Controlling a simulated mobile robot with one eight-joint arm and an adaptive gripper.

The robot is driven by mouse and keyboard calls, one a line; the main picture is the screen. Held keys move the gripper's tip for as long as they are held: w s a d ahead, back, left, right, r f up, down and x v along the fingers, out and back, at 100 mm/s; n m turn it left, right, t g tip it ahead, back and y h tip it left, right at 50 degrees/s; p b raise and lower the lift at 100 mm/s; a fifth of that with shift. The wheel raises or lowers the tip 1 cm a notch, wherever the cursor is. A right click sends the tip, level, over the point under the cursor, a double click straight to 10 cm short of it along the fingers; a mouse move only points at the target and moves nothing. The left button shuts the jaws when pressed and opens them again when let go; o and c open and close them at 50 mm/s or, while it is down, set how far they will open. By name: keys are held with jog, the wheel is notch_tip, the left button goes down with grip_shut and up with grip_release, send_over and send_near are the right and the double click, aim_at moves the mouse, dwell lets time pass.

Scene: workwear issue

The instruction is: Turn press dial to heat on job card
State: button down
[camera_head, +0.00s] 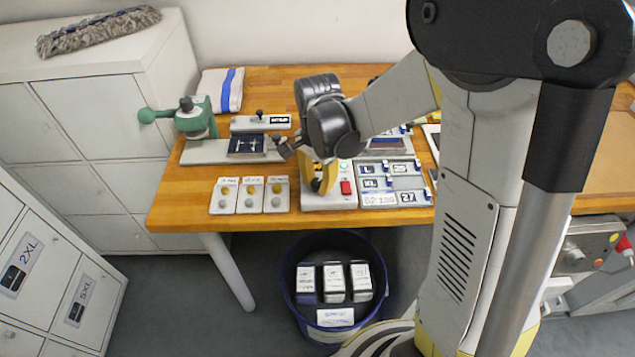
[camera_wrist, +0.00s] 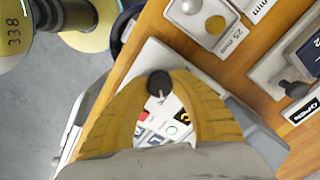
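The white control box (camera_head: 330,201) stands at the table's front edge, with a red button (camera_head: 346,187) and a green-ringed light. My gripper (camera_head: 318,184) is over this box, its yellow fingers pointing down. In the wrist view, a round black dial (camera_wrist: 160,83) with a pale pointer mark sits between the fingertips, which close in on both sides of it. The box's red, yellow and green markings show between the fingers. The dial's printed settings are hidden or too small to read.
Three small plates with yellow and grey discs (camera_head: 250,194) lie left of the box. A blue bin (camera_head: 336,337) with white packs is below the table edge.

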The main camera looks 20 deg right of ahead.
jog(key=shift+n, duration=0.3)
jog(key=n, duration=0.3)
jog(key=shift+n, duration=0.4)
jog(key=n, duration=0.4)
jog(key=shift+n, duration=0.3)
jog(key=n, duration=0.4)
jog(key=shift+n, duration=0.3)
jog(key=n, duration=0.4)
jog(key=shift+n, duration=0.3)
jog(key=c, duration=1.1)
grip_release()
